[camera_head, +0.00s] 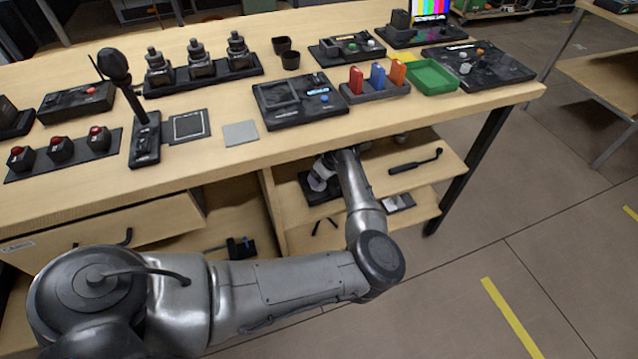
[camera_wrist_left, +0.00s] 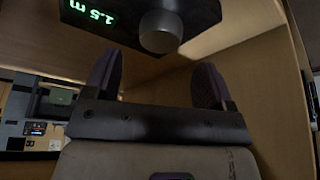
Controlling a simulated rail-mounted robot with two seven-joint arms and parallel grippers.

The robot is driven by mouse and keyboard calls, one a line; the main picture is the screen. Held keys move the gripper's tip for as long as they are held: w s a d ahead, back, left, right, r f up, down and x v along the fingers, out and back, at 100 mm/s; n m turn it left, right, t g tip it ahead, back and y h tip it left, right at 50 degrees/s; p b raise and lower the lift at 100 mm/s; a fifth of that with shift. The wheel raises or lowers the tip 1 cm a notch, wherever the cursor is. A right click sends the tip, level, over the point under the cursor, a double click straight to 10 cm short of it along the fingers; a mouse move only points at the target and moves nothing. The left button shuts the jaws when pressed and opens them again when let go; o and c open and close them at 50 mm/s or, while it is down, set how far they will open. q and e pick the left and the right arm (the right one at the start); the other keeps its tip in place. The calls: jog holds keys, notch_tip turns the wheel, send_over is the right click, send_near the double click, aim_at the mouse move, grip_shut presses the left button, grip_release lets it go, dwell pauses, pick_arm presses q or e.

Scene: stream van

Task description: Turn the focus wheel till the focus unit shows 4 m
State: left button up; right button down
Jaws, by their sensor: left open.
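The focus unit (camera_wrist_left: 207,12) is a dark box at the top of the left wrist view. Its green display (camera_wrist_left: 90,12) reads 1.5 m. The focus wheel (camera_wrist_left: 160,31) is a grey round knob on the unit. My left gripper (camera_wrist_left: 155,76) is open, its two dark fingers spread to either side below the wheel, with a gap between fingertips and wheel. In the head view my left arm reaches under the tabletop into the shelf space, and its gripper is mostly hidden there. My right gripper is in neither view.
The wooden bench top (camera_head: 215,165) overhangs my left arm. A wooden shelf wall (camera_wrist_left: 265,95) stands close on the right in the wrist view. A black handled tool (camera_head: 415,161) lies on the shelf to the right. A drawer (camera_head: 110,232) stands at the left.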

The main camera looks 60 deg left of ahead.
pick_arm(q)
jog(key=b+x, duration=0.2)
jog(key=x, duration=0.2)
jog(key=shift+f, duration=0.2)
jog(key=shift+a+f, duration=0.2)
jog(key=shift+f, duration=0.1)
